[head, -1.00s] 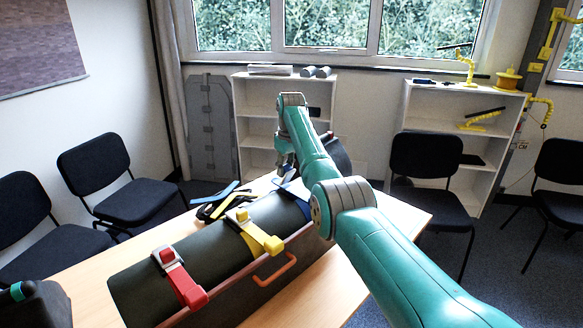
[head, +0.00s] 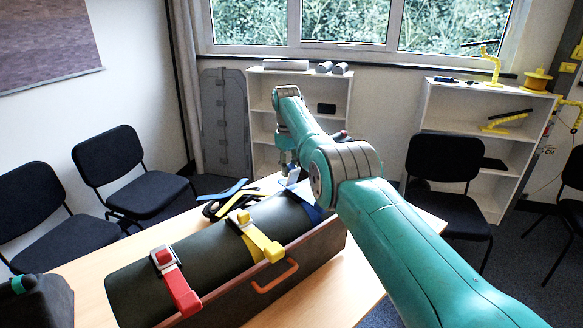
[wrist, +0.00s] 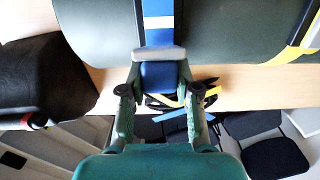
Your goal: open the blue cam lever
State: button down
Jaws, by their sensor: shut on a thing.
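The blue cam lever (wrist: 160,76) lies between my fingertips in the wrist view, below a grey buckle bar. My gripper (wrist: 160,84) is shut on it, one finger on each side. The blue strap (wrist: 159,28) with a white band runs from the buckle over the dark green roll (wrist: 225,30). In the head view my gripper (head: 288,168) is at the far end of the roll, above the blue strap (head: 314,212). My arm and gripper partly hide the blue buckle there, so the lever's exact angle is unclear.
A yellow buckle strap (head: 262,243) and a red buckle strap (head: 178,285) cross the same roll nearer the camera. The roll lies in a case with an orange handle (head: 275,277) on the wooden table (head: 88,288). Loose straps (head: 222,198) lie behind it; chairs stand around.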

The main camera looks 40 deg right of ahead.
jog(key=shift+f, duration=0.15)
jog(key=c, duration=0.8)
grip_release()
jog(key=shift+d, duration=0.1)
